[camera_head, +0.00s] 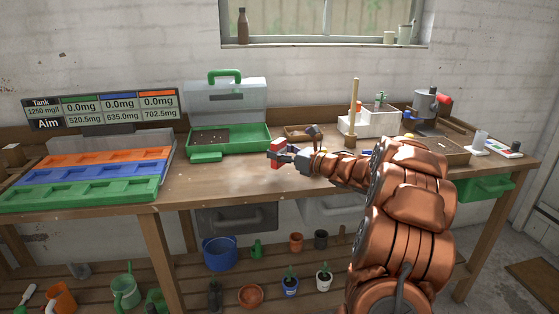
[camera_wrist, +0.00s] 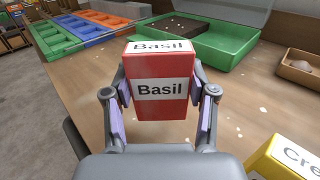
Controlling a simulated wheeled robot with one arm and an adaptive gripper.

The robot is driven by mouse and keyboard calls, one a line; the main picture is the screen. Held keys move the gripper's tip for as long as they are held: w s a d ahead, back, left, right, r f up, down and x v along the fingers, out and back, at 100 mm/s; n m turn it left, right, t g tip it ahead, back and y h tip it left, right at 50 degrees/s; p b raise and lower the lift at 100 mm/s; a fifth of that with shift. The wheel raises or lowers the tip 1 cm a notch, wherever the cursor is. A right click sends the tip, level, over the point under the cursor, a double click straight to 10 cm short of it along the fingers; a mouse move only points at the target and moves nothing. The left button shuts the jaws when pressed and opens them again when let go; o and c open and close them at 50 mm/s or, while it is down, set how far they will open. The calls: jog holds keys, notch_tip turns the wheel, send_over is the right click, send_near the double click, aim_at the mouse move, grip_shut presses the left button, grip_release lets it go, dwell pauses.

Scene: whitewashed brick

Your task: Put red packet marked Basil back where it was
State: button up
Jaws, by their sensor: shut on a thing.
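The red packet marked Basil (camera_wrist: 160,105) is upright between the two fingers of my gripper (camera_wrist: 160,100) in the wrist view. White labels on its top and front read "Basil". My gripper is shut on it, with a pad against each side. In the head view the red packet (camera_head: 274,154) shows at the end of my arm, above the middle of the workbench (camera_head: 215,180). I cannot tell whether its base touches the bench top. The place where it stood before is not marked in these frames.
A yellow packet (camera_wrist: 287,160) starting "Cre" stands close at lower right in the wrist view. Behind are an open green box (camera_head: 262,140) and a brown tray (camera_head: 298,132). Orange, blue and green seed trays (camera_head: 80,189) lie left. Small pale bits dot the bench.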

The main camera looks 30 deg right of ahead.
aim_at(280, 162)
jog(key=shift+w+d+f, duration=0.1)
jog(key=shift+w+f, duration=0.05)
jog(key=shift+w, duration=0.25)
notch_tip(280, 162, down, 3)
jog(key=shift+f+p, duration=0.15)
jog(key=shift+p, duration=0.3)
jog(key=shift+s, duration=0.1)
jog(key=shift+f+b, duration=0.2)
jog(key=shift+b, duration=0.2)
jog(key=o, duration=1.1)
jog(key=shift+o, duration=0.2)
jog(key=shift+r, duration=0.2)
jog(key=shift+d+r+p, duration=0.1)
jog(key=shift+p, duration=0.35)
jog(key=b+v, duration=0.2)
jog(key=v, duration=1)
